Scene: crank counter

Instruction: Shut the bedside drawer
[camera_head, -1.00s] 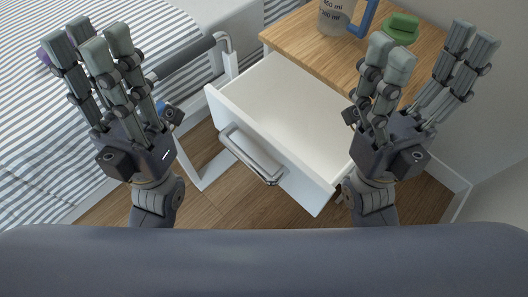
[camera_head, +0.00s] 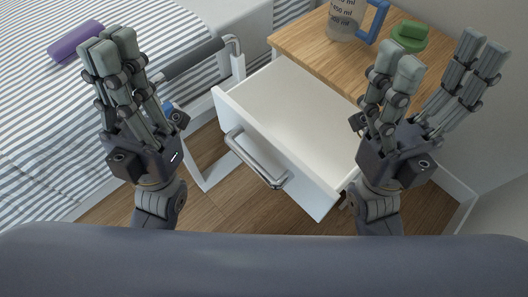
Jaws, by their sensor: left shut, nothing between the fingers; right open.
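The white bedside drawer (camera_head: 291,104) is pulled out from under the wooden top of the bedside cabinet (camera_head: 312,48). It is empty inside as far as I see. Its front panel carries a grey bar handle (camera_head: 256,160). My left gripper (camera_head: 112,52) is shut and empty, to the left of the drawer front and apart from it. My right gripper (camera_head: 434,66) is open and empty, at the drawer's right side. It overlaps the drawer's right edge in the picture; I cannot tell whether it touches.
A measuring jug (camera_head: 345,20) with a blue handle and a green lidded item (camera_head: 409,37) stand on the cabinet top. A bed (camera_head: 50,130) with a grey rail (camera_head: 195,59) and a purple roll (camera_head: 76,43) is at left. A wall borders the right. Wooden floor (camera_head: 240,205) shows below the drawer.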

